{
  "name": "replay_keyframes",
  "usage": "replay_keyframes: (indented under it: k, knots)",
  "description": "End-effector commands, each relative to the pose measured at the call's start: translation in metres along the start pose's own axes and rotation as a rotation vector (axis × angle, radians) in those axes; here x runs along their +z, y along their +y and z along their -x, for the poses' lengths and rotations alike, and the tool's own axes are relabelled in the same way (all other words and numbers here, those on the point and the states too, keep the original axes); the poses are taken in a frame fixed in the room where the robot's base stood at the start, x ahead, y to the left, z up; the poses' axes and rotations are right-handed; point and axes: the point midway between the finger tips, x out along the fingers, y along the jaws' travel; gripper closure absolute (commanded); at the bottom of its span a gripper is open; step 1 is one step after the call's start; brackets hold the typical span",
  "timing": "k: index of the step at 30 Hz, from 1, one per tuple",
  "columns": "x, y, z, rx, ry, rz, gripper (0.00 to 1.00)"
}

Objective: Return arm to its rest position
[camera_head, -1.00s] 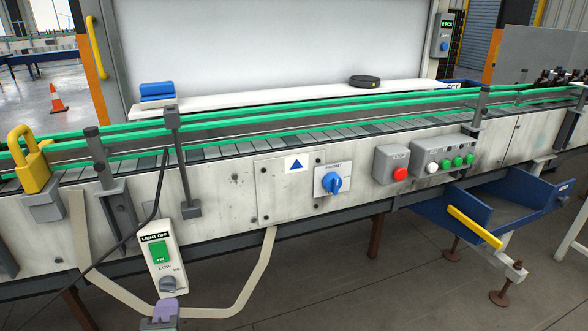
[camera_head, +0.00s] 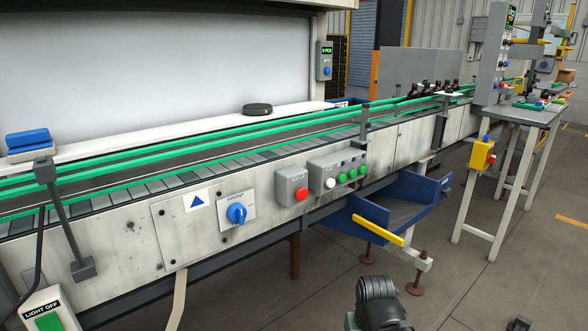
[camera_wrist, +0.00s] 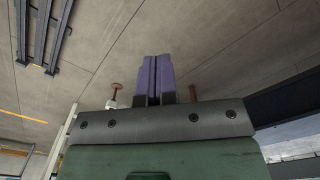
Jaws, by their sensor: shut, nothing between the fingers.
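My gripper (camera_wrist: 156,78) shows in the wrist view with its two purple fingers side by side and closed together, nothing between them. Behind the fingers in that view is bare concrete floor. In the head view a dark grey part of my arm (camera_head: 380,302) shows at the bottom, right of centre, in front of the conveyor. The fingers are not visible in the head view.
The conveyor (camera_head: 130,250) with green rails (camera_head: 200,148) runs across the head view. A blue chute (camera_head: 400,200) with a yellow handle (camera_head: 378,230) juts from its front. A table (camera_head: 520,113) stands at right. Amber bottles (camera_head: 447,86) stand at the far end.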

Motion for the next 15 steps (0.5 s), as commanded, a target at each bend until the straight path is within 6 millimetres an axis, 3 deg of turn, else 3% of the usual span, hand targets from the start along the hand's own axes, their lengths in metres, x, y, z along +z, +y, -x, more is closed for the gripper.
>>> replay_keyframes:
  k: [1, 3, 8, 15]
  knots:
    - [0.000, 0.018, 0.012, 0.000, 0.000, -0.043, 1.00]
    - [0.000, 0.012, 0.051, 0.001, 0.001, -0.030, 1.00]
    - [0.000, 0.011, 0.111, 0.002, 0.001, -0.028, 1.00]
    - [0.000, 0.011, 0.228, 0.003, 0.002, -0.026, 1.00]
